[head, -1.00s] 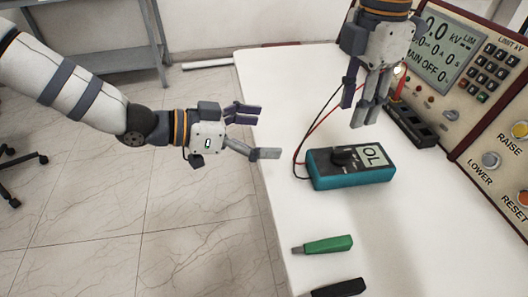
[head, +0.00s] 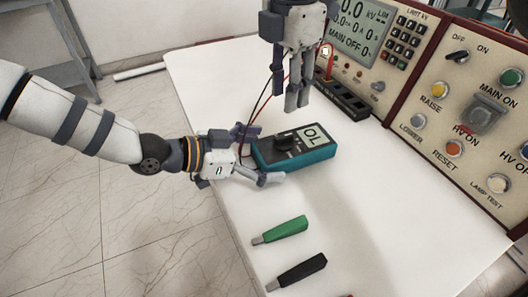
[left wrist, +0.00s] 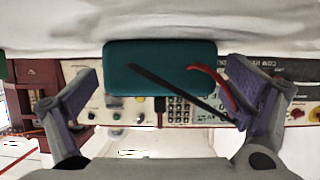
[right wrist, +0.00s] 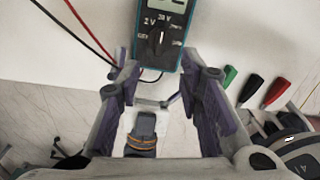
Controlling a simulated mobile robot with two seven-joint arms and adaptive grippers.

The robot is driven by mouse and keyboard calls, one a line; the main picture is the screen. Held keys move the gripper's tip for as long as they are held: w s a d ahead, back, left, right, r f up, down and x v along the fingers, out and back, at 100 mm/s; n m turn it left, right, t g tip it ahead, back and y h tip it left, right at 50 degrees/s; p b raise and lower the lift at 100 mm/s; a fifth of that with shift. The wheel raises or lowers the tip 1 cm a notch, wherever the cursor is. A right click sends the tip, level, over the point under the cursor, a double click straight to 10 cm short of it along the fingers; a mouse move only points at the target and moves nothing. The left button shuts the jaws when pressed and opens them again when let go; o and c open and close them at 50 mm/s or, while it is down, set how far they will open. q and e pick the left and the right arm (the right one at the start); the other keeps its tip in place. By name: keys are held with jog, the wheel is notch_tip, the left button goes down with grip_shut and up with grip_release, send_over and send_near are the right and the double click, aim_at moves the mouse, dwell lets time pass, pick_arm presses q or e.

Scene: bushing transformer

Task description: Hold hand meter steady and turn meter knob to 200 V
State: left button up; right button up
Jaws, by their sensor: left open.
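The teal hand meter (head: 305,156) lies on the white table with its display showing OL. Its black knob (head: 285,139) is on the left half; the knob (right wrist: 157,42) and dial marks also show in the right wrist view. My left gripper (head: 258,155) is open around the meter's left end. In the left wrist view the meter (left wrist: 160,68) sits between the fingers, with a gap on each side. My right gripper (head: 290,95) hangs above and behind the meter, pointing down. In the right wrist view its fingers (right wrist: 165,95) are apart with nothing between them touching.
A control panel (head: 420,110) and a black terminal strip (head: 342,100) stand at the back right. The table's front right is clear.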

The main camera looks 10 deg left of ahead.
aim_at(285, 137)
pick_arm(q)
jog(key=c, duration=1.6)
jog(key=shift+c, duration=0.2)
pick_arm(e)
jog(key=o, duration=0.4)
jog(key=shift+o, duration=0.4)
jog(key=shift+d+n, duration=0.35)
jog(key=shift+n, duration=0.15)
jog(key=s+d+r+n+t+y, duration=0.15)
jog(key=s+n+t, duration=0.3)
jog(key=n, duration=1.05)
jog(key=shift+g+y, duration=0.25)
jog(key=shift+y, duration=0.2)
jog(key=x, duration=1.1)
jog(key=shift+d+f, duration=0.25)
jog(key=shift+f, duration=0.25)
jog(key=c, duration=1.2)
